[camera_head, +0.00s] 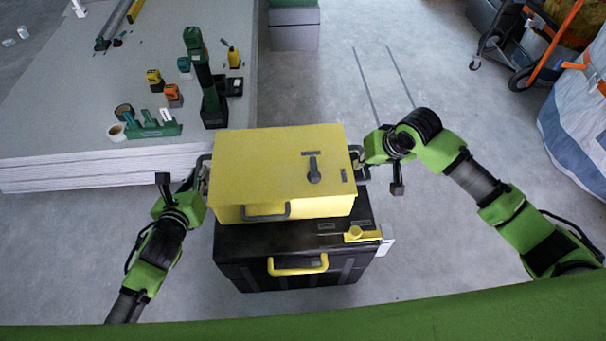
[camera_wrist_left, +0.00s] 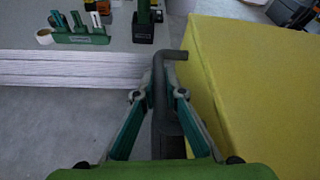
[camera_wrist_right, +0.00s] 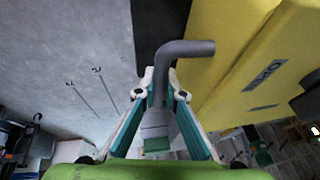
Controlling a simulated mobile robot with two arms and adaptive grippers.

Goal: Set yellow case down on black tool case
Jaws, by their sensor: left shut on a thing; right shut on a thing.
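The yellow case (camera_head: 270,165) is level over the black tool case (camera_head: 290,260) in the head view. I cannot tell whether the two touch. The black case has a yellow front handle and a yellow latch on its top right. My left gripper (camera_head: 197,182) is shut on the grey side handle at the yellow case's left end. That handle (camera_wrist_left: 160,95) stands between the fingers in the left wrist view. My right gripper (camera_head: 362,160) is shut on the grey handle at the right end. This handle (camera_wrist_right: 180,55) bends toward the yellow wall in the right wrist view.
A stack of white panels (camera_head: 90,165) on the left holds a green tool (camera_head: 203,75), tape rolls and small boxes. A grey box (camera_head: 294,30) stands behind. A cart (camera_head: 530,45) and a white bag (camera_head: 580,120) are at right. Floor right of the cases is clear.

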